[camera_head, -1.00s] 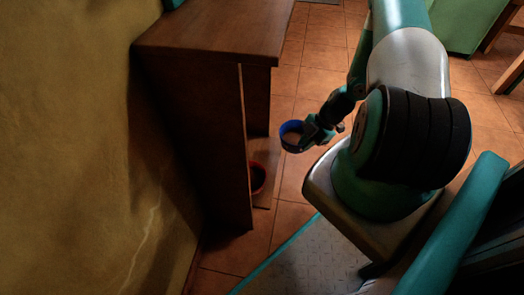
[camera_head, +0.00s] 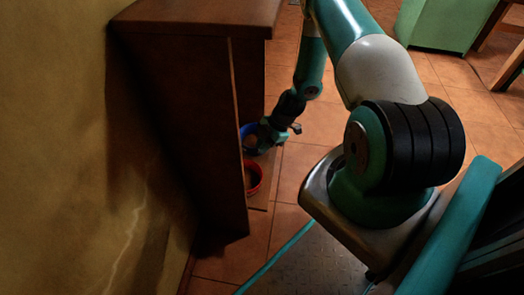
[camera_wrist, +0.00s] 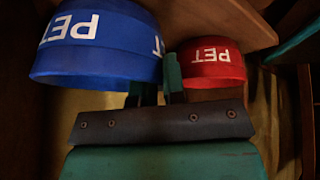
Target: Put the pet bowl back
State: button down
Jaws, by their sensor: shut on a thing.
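The blue pet bowl (camera_head: 249,139) is held by my gripper (camera_head: 262,138) at the open side of the wooden cabinet. In the wrist view the blue bowl (camera_wrist: 97,45), marked PET in white, hangs on the left, with my gripper's fingers (camera_wrist: 160,78) shut on its rim. A red pet bowl (camera_head: 252,178) stands on the cabinet's low board (camera_head: 261,195), nearer the camera. The red bowl also shows in the wrist view (camera_wrist: 212,70), right of the fingers. Whether the blue bowl touches the board is hidden.
The wooden cabinet (camera_head: 178,120) has a top and a side panel close to my gripper on the left. Open tiled floor (camera_head: 330,120) lies to the right. Green furniture (camera_head: 440,22) stands at the back right.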

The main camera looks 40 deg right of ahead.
jog(key=shift+w+a+f+b, duration=0.15)
jog(key=shift+f+b, duration=0.25)
jog(key=shift+f, duration=0.55)
jog(key=shift+r, duration=0.15)
jog(key=c, duration=1.2)
grip_release()
jog(key=p+v, duration=0.5)
jog(key=v, duration=0.7)
